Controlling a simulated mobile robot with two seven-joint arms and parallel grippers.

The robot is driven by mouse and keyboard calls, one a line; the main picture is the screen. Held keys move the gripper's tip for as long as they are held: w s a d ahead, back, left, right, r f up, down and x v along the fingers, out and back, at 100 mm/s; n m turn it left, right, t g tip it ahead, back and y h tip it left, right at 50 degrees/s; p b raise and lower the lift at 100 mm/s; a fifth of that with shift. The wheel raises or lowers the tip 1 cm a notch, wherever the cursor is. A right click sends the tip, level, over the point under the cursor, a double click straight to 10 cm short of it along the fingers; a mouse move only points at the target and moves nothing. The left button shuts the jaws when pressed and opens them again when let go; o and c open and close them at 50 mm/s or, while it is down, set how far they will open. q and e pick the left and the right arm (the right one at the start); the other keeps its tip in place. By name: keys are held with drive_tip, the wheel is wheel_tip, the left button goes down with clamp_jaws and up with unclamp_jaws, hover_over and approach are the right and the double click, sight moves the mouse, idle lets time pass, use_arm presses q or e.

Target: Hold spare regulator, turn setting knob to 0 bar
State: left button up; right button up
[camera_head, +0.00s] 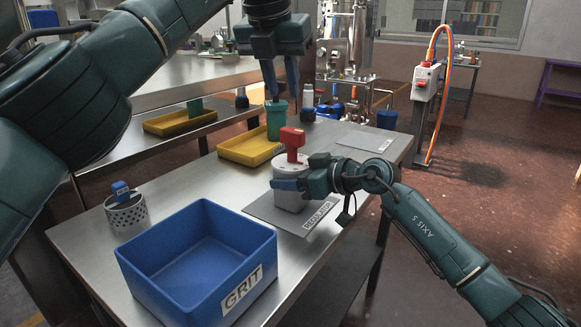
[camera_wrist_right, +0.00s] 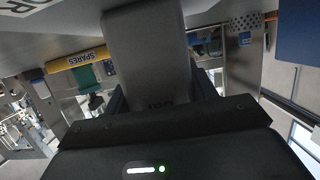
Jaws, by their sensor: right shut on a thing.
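The regulator is a pale grey cylindrical body (camera_head: 292,168) with a red setting knob (camera_head: 292,139) on top. It stands upright over the grey mat labelled REGULATOR (camera_head: 262,209); whether it touches the mat is hard to tell. My right gripper (camera_head: 288,186) is shut around the body from the right side. In the right wrist view the grey body (camera_wrist_right: 148,55) fills the middle between the fingers, and the knob is not seen. My left gripper (camera_head: 283,97) points down, open and empty, above and behind the knob, apart from it. The knob's scale is unreadable.
A blue GRIT bin (camera_head: 180,282) and a perforated metal cup (camera_head: 127,216) stand front left. Another grey mat (camera_head: 367,141) lies clear at the table's far right.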

use_arm(q)
drive_tip(key=n, duration=0.1)
drive_tip(key=f+n, duration=0.1)
drive_tip(key=shift+s+a+n+t+h, duration=0.15)
drive_tip(key=shift+a+n+t+h, duration=0.15)
drive_tip(key=shift+n, duration=0.1)
drive_tip(key=c, duration=0.4)
drive_tip(key=n, duration=0.1)
drive_tip(key=s+n, duration=0.1)
drive_tip(key=shift+a+f+n+h, duration=0.3)
drive_tip(key=shift+a+n, duration=0.1)
clamp_jaws()
drive_tip(key=n+t+h, duration=0.2)
drive_tip(key=n+t, duration=0.1)
drive_tip(key=n, duration=0.6)
approach(294, 141)
drive_tip(key=shift+n+t, duration=0.3)
drive_tip(key=shift+n, duration=0.1)
drive_tip(key=f, duration=0.1)
drive_tip(key=w+d+f, duration=0.1)
drive_tip(key=f, duration=0.1)
drive_tip(key=w+f, duration=0.1)
drive_tip(key=shift+w+d+f, duration=0.1)
drive_tip(key=shift+d+f, duration=0.15)
drive_tip(key=shift+d, duration=0.1)
drive_tip(key=shift+w+d, duration=0.3)
drive_tip(key=shift+w, duration=0.25)
